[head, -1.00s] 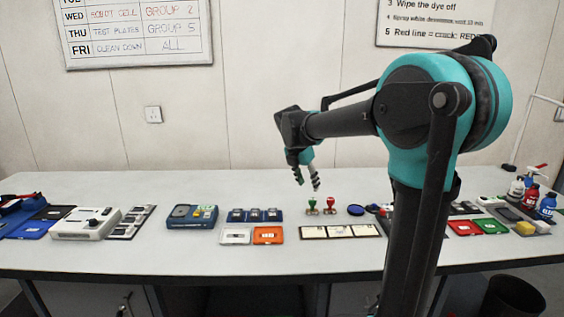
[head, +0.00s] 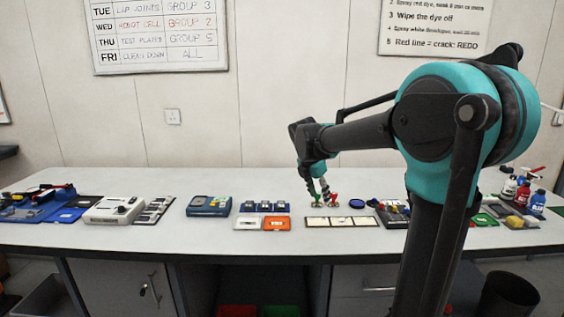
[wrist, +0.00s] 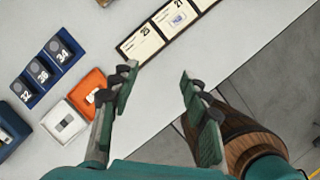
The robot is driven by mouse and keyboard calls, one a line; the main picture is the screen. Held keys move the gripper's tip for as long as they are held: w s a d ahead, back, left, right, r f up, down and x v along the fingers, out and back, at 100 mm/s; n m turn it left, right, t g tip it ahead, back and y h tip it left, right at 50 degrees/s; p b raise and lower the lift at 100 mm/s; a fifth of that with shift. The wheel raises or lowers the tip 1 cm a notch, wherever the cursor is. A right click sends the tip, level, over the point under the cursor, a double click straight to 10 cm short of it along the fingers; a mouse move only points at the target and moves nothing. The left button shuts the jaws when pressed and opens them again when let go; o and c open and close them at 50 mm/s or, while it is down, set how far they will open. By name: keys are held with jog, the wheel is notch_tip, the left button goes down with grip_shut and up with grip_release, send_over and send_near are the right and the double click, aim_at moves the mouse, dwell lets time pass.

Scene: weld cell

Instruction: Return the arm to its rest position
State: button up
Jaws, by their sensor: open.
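My gripper (head: 322,192) hangs from my teal and dark grey arm (head: 360,132), over the bench in the head view. In the wrist view my gripper (wrist: 158,85) is open, its two fingers apart with only bare white bench top and the bench edge between them. It holds nothing. In the head view the fingertips overlap the green and red stamps (head: 331,200) on the bench; I cannot tell whether they touch. The arm is bent forward and reaches to the left.
The white bench (head: 150,236) carries an orange tray (head: 277,224), a white tray (head: 248,223), a row of cards (head: 341,222), a blue disc (head: 357,204) and a blue device (head: 209,206). Spray bottles (head: 523,193) stand at the right. A dark bin (head: 507,294) stands below.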

jog(key=s+d+f+m, duration=0.1)
jog(key=s+f+m, duration=0.2)
jog(key=s+d+f+m+y, duration=0.1)
jog(key=s+d+f+m, duration=0.1)
jog(key=s+f+m, duration=0.1)
jog(key=s+d+f+m, duration=0.2)
jog(key=s+m, duration=0.3)
jog(key=shift+f, duration=0.4)
jog(key=s+d+f+m+t+y, duration=0.1)
jog(key=s+f+m+y, duration=0.1)
jog(key=s+f+m, duration=0.8)
jog(key=s+m, duration=0.4)
jog(key=shift+s+d, duration=0.2)
jog(key=shift+d, duration=0.15)
jog(key=shift+f, duration=0.1)
